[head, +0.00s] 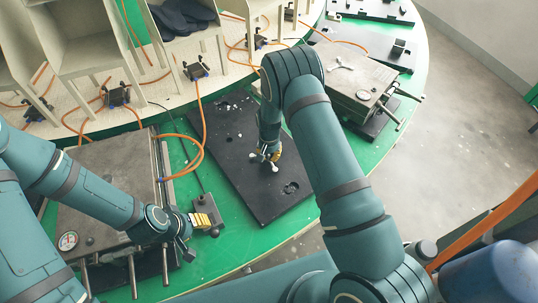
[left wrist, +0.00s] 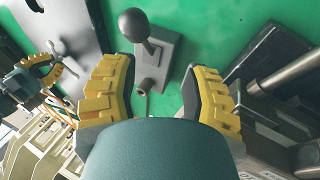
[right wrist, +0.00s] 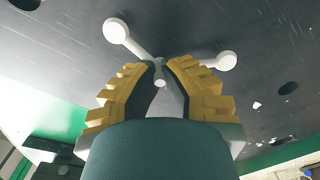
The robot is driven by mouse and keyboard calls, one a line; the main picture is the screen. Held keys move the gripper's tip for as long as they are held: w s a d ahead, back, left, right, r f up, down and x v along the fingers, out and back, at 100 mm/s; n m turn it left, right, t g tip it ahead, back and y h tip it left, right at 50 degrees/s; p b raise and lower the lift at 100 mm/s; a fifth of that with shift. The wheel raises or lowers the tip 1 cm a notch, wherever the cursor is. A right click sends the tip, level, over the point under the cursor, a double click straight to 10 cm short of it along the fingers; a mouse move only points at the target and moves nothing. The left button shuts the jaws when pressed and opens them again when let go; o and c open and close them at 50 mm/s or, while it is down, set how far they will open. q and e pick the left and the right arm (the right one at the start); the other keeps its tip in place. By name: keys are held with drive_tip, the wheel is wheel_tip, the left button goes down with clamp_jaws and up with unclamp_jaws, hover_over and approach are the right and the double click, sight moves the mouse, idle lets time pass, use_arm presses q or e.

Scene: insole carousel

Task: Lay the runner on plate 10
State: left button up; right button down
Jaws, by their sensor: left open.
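The white runner (right wrist: 160,48), with round ends on thin arms, is between the fingertips of my right gripper (right wrist: 160,82), which is shut on its stem. The runner also shows in the head view (head: 262,157), over the black plate (head: 225,135) at the middle of the green table. Whether it touches the plate I cannot tell. No plate number is readable. My left gripper (left wrist: 168,88) is open and empty, left of the black plate in the head view, near a grey block with a ball knob (left wrist: 140,28).
A grey mould (head: 105,165) with a gauge stands at the left, under my left arm. Another grey mould (head: 350,85) at the back right bears a white branched piece (head: 344,63). Orange hoses (head: 203,125) and small black blocks line the wooden inner ring.

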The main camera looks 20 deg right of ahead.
sight(269, 155)
drive_tip(key=shift+f, duration=0.15)
drive_tip(key=c, duration=1.1)
unclamp_jaws()
wheel_tip(269, 155, up, 12)
drive_tip(key=s+a+f, duration=0.1)
drive_tip(key=s+f, duration=0.1)
drive_tip(key=s, duration=0.2)
drive_tip(key=s+a+f+n+y, duration=0.1)
drive_tip(key=s+f, duration=0.1)
drive_tip(key=s, duration=0.2)
drive_tip(key=s+a+f+y, duration=0.1)
drive_tip(key=s+f, duration=0.1)
drive_tip(key=s, duration=0.2)
drive_tip(key=shift+f+n+t, duration=0.2)
drive_tip(key=shift+n+t, duration=0.1)
drive_tip(key=shift+n, duration=0.1)
drive_tip(key=shift+n+t+y, duration=0.8)
drive_tip(key=shift+n+y, duration=0.1)
drive_tip(key=s+a, duration=0.1)
drive_tip(key=s, duration=0.2)
drive_tip(key=s+a+r, duration=0.1)
drive_tip(key=s+a, duration=0.1)
drive_tip(key=s, duration=0.1)
drive_tip(key=s+a+r, duration=0.1)
drive_tip(key=s+a, duration=0.1)
drive_tip(key=s, duration=0.2)
